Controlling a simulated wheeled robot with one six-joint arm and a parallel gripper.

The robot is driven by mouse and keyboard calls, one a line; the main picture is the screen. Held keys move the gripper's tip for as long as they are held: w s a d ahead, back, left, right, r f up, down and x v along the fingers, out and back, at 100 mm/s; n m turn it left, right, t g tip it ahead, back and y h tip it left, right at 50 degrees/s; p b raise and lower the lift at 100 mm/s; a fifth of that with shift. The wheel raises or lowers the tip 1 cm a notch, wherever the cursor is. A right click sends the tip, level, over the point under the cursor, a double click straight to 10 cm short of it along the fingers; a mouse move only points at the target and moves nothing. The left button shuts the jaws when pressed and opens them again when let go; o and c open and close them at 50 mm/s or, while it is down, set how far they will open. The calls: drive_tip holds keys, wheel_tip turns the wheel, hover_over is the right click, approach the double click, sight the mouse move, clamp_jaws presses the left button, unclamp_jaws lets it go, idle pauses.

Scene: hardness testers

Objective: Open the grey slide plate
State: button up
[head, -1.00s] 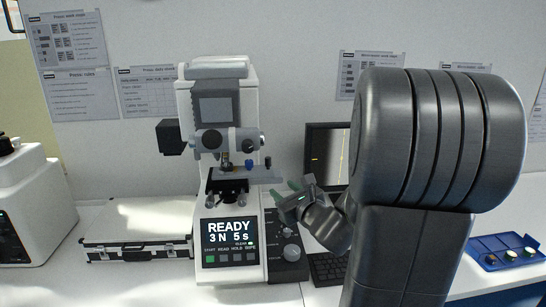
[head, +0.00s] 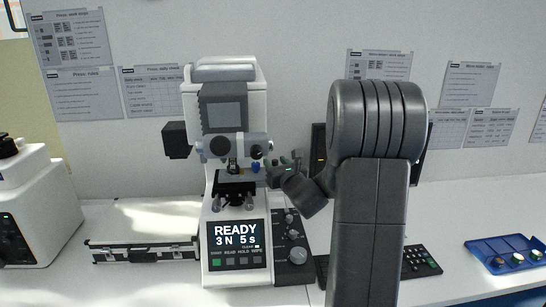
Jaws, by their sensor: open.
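The white hardness tester (head: 229,85) stands on the bench, its screen (head: 237,237) reading "READY 3 N 5 s". The grey slide plate (head: 235,175) lies at the stage, under the lens turret. Its right end is hard to see behind my gripper. My gripper (head: 275,165) is at the right side of the stage, beside the plate's right end and the blue knob (head: 255,167).
My arm covers the monitor and part of the keyboard (head: 420,262). A control box with knobs (head: 291,250) adjoins the tester's right side. A silver case (head: 145,250) lies left, beside another white machine (head: 30,215). A blue tray (head: 508,256) with small round pieces lies far right.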

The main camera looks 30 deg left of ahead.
drive_tip(key=shift+p+x, duration=0.3)
drive_tip(key=shift+x, duration=1.15)
clamp_jaws()
